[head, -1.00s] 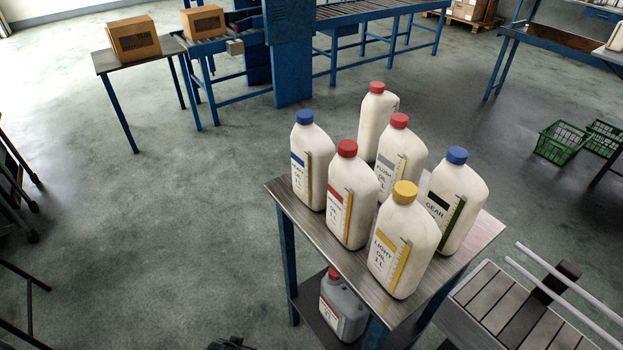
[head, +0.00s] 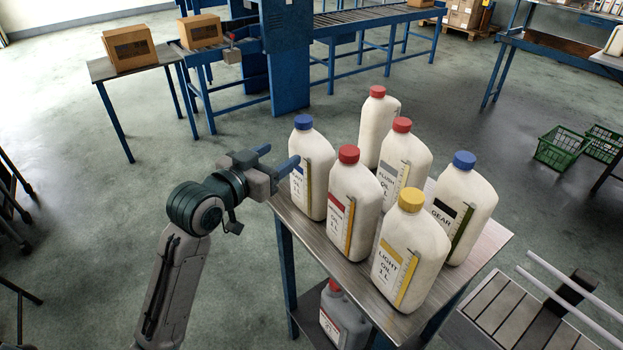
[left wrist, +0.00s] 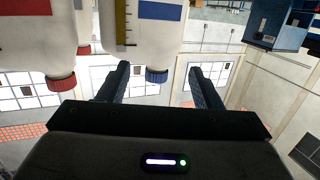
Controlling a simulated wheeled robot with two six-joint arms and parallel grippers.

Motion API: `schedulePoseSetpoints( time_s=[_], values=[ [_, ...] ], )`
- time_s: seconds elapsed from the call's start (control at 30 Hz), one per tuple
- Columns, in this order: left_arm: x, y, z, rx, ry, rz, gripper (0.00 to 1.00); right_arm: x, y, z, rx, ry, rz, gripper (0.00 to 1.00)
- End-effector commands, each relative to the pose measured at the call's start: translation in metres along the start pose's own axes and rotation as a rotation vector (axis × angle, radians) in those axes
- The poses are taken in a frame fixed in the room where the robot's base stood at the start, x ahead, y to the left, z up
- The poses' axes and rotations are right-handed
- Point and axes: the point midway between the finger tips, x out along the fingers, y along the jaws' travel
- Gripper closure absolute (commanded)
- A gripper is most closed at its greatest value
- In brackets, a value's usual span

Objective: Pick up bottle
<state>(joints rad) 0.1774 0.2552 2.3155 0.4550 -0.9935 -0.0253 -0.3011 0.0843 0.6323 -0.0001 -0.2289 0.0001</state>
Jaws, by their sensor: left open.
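Several white oil bottles stand upright on a small metal-topped table (head: 335,262). The blue-capped bottle (head: 318,192) is at its left side, beside the red-capped bottle (head: 353,205). My left gripper (head: 278,158) is open and empty, just left of the blue-capped bottle near its upper part. In the left wrist view, which looks upside down, the blue-capped bottle (left wrist: 152,36) and its blue cap (left wrist: 157,76) appear between the open fingers (left wrist: 162,82). I cannot tell whether they touch. My right gripper is not in view.
A yellow-capped bottle (head: 408,262) and a blue-capped gear oil bottle (head: 468,215) crowd the table's right side. A grey jug (head: 345,322) is on the lower shelf. A slatted surface (head: 520,310) adjoins at right. The floor at left is open.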

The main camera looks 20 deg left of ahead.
Motion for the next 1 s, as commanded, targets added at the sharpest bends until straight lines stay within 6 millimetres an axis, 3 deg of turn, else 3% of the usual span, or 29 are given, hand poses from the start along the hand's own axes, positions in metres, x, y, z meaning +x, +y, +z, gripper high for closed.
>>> schedulePoseSetpoints(
  time_s=[0.1, 0.23, 0.5, 0.67, 1.0],
  values=[
    [0.005, -0.001, -0.032, 0.007, 0.078, 0.019, 0.41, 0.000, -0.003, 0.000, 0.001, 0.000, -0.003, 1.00],
    [0.015, 0.000, -0.045, 0.005, 0.108, 0.028, 0.41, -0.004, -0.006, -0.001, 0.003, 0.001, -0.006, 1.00],
    [0.054, 0.001, -0.049, 0.005, 0.106, 0.028, 0.41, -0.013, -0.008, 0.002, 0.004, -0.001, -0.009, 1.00],
    [0.065, 0.001, -0.049, 0.007, 0.106, 0.028, 0.41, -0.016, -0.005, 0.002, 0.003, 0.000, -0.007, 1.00],
    [0.110, 0.002, -0.046, 0.006, 0.105, 0.027, 0.41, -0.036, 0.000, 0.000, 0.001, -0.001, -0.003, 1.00]
  ],
)
